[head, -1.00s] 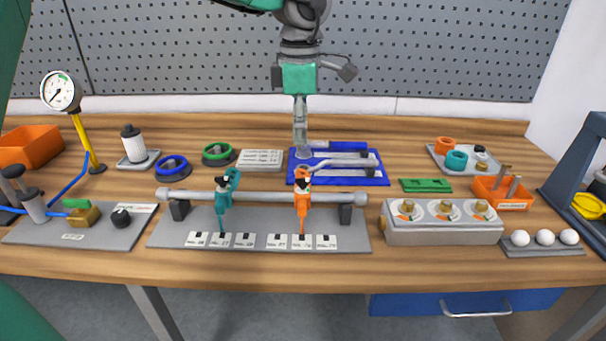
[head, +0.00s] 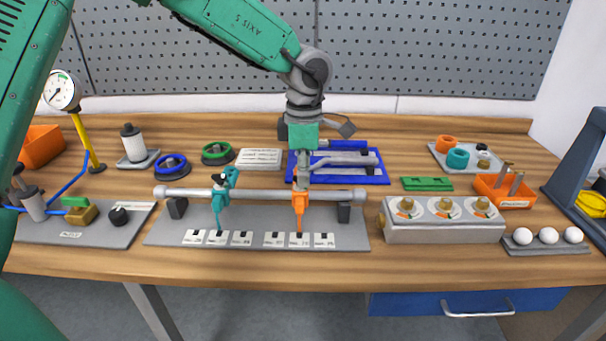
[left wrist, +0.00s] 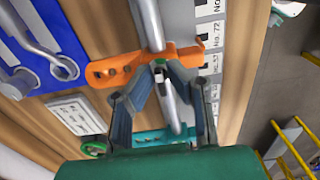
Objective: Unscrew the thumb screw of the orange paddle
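The orange paddle (head: 300,208) hangs on the grey rail (head: 260,195), right of the teal paddle (head: 218,205). My left gripper (head: 302,183) is right over its upper end and hides its thumb screw and clamp in the head view. In the left wrist view, the orange paddle (left wrist: 108,71) crosses beyond my fingertips, and the left gripper (left wrist: 166,70) has its fingers angled inward with tips close together at the paddle's middle. The rail (left wrist: 168,92) shows between the fingers. The screw is not clearly visible, so a grip on it cannot be told. My right gripper is out of view.
A blue tool tray (head: 375,180) lies behind the rail. A grey box with several dials (head: 445,232) stands to the right. Number labels (head: 275,240) line the rail's base plate. The front strip of the wooden table (head: 250,265) is clear.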

